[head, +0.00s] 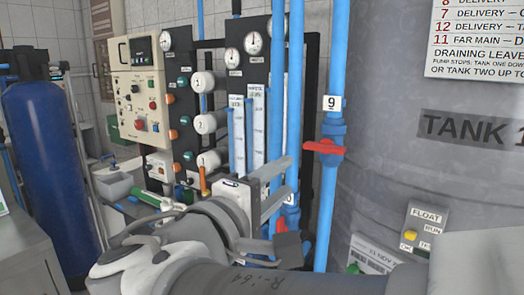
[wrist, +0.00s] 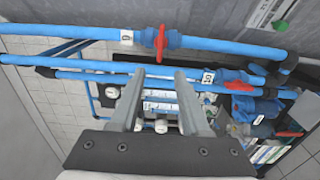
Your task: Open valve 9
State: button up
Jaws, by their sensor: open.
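Valve 9 (head: 333,128) is a blue valve on a vertical blue pipe in front of the grey tank, with a white "9" label (head: 331,102) above it. Its red handle (head: 323,147) lies crosswise to the pipe. In the wrist view the red handle (wrist: 161,42) stands across the blue pipe, just beyond the fingertips, beside its label (wrist: 127,37). My gripper (head: 290,172) is open and empty, left of and slightly below the handle in the head view. In the wrist view my gripper (wrist: 160,75) has its fingers apart, with the handle roughly ahead of the gap. They do not appear to touch.
A second valve with a red handle (wrist: 237,86) sits on a neighbouring pipe, close right of my fingers in the wrist view. Another red handle (wrist: 290,134) is farther right. The tank (head: 390,170) stands close behind valve 9. A gauge panel (head: 180,110) is at left.

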aim_at(322, 150)
jog(key=x, duration=1.7)
jog(key=shift+d, duration=0.15)
grip_shut()
jog(key=shift+f, duration=0.1)
